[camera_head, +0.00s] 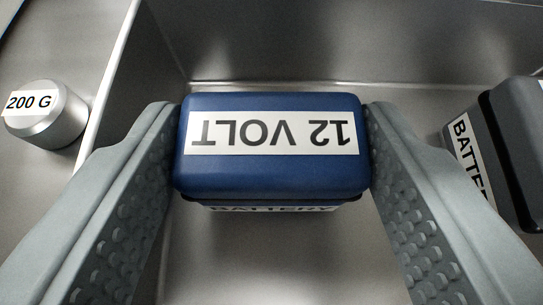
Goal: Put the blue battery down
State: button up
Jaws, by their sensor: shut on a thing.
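The blue battery (271,175) is in the middle of the head camera view. Its top carries a white label reading "12 VOLT", upside down in the picture, and part of a "BATTERY" label shows on its near side. My gripper (272,140) is shut on the battery, with one grey finger at its left end and the other at its right end. The battery is over a metal compartment (270,262). I cannot tell whether its underside touches the floor there.
A dark grey battery (510,150) with a "BATTERY" label stands to the right in the same compartment. A metal divider (112,85) runs along the left. Beyond it sits a silver weight (62,122) labelled "200 G". Bare metal floor shows in front of the blue battery.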

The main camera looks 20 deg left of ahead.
jog(key=shift+f, duration=0.1)
jog(key=o, duration=0.8)
jog(key=shift+s+d+r, duration=0.15)
jog(key=shift+s+r, duration=0.1)
jog(key=shift+r, duration=0.05)
jog(key=v, duration=1.1)
jog(key=shift+s, duration=0.25)
jog(key=shift+r, duration=0.1)
